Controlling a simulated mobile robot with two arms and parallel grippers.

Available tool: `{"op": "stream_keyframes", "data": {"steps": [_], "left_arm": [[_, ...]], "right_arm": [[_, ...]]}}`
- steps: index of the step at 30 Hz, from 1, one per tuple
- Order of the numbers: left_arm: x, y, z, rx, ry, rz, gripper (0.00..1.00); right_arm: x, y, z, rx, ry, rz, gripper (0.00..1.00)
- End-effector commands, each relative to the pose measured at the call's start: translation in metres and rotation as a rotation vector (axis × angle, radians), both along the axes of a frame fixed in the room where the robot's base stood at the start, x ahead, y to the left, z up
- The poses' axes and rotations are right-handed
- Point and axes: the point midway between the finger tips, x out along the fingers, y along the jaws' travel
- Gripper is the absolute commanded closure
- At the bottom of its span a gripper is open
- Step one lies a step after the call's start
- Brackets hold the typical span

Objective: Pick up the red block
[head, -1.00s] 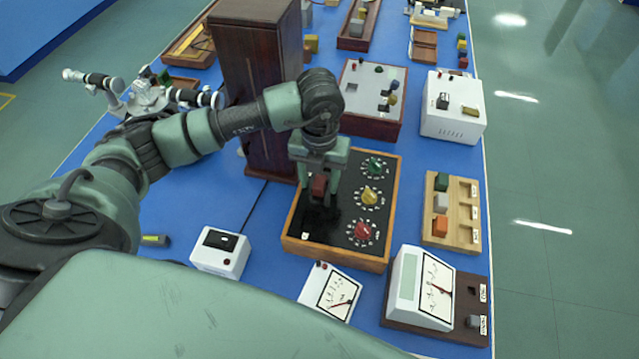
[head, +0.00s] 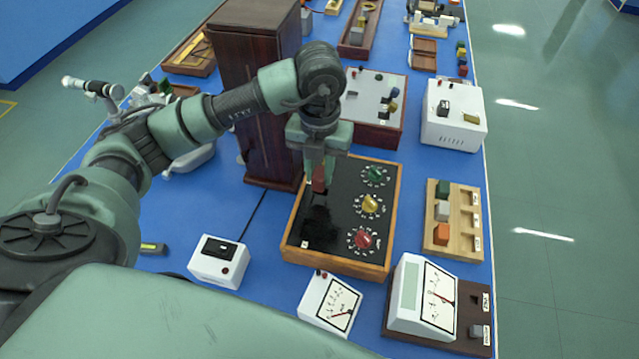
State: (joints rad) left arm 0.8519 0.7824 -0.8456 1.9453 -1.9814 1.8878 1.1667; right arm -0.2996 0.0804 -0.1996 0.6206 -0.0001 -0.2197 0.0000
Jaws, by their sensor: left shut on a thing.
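The red block (head: 319,180) is between the fingers of my left gripper (head: 319,172), which is shut on it. The fingers partly hide the block. Gripper and block are over the left part of a black panel (head: 338,190) in a wooden frame, with a dark shadow on the panel below them. The block appears held above the panel, though the exact gap is hard to tell. My right gripper is not in view.
Green, yellow and red (head: 363,239) knobs line the panel's right side. A tall dark wooden cabinet (head: 255,95) stands close behind and left of the gripper. A wooden rack (head: 468,215) with green, grey and orange blocks lies right. White meters (head: 330,303) stand in front.

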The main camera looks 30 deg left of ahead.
Motion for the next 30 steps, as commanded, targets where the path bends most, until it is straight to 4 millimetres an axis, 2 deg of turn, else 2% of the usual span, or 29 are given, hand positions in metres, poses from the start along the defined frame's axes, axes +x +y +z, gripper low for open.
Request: {"op": "stream_keyframes", "data": {"steps": [3, 7, 12, 18, 30], "left_arm": [[0.002, 0.000, 0.034, -0.001, -0.009, -0.002, 1.00], [0.002, 0.000, 0.073, 0.002, -0.009, 0.000, 1.00], [0.002, 0.001, 0.108, 0.002, -0.007, 0.001, 1.00], [0.001, 0.000, 0.133, 0.001, -0.003, 0.001, 1.00], [0.000, 0.000, 0.157, 0.000, 0.000, 0.001, 1.00]], "right_arm": [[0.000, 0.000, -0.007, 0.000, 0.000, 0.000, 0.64], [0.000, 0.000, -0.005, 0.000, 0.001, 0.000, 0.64], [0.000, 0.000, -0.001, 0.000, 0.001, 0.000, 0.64], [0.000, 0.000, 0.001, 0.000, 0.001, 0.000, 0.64], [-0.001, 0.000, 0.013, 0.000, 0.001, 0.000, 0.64]]}}
